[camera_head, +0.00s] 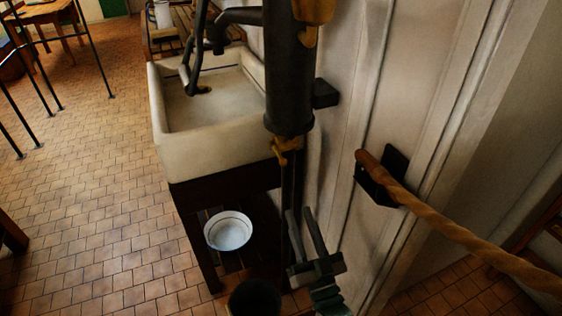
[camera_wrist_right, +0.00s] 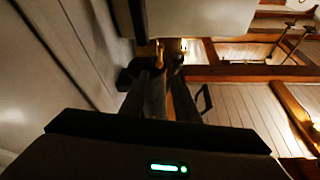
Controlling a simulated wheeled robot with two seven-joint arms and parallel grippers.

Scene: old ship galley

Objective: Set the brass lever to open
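A small brass lever (camera_head: 282,149) hangs at the bottom end of a dark upright cylinder (camera_head: 289,80) beside the sink. Its exact setting is hard to read at this size. My right gripper (camera_head: 299,211) is below the lever, fingers pointing up, with a gap between them. It looks open and empty, apart from the lever. In the right wrist view, brass (camera_wrist_right: 149,50) shows beyond the fingertips (camera_wrist_right: 165,72). My left gripper is not in view.
A pale stone sink (camera_head: 215,148) stands left of the cylinder, with a white bowl (camera_head: 228,231) on the shelf below. A dark round container (camera_head: 254,301) is at the bottom.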

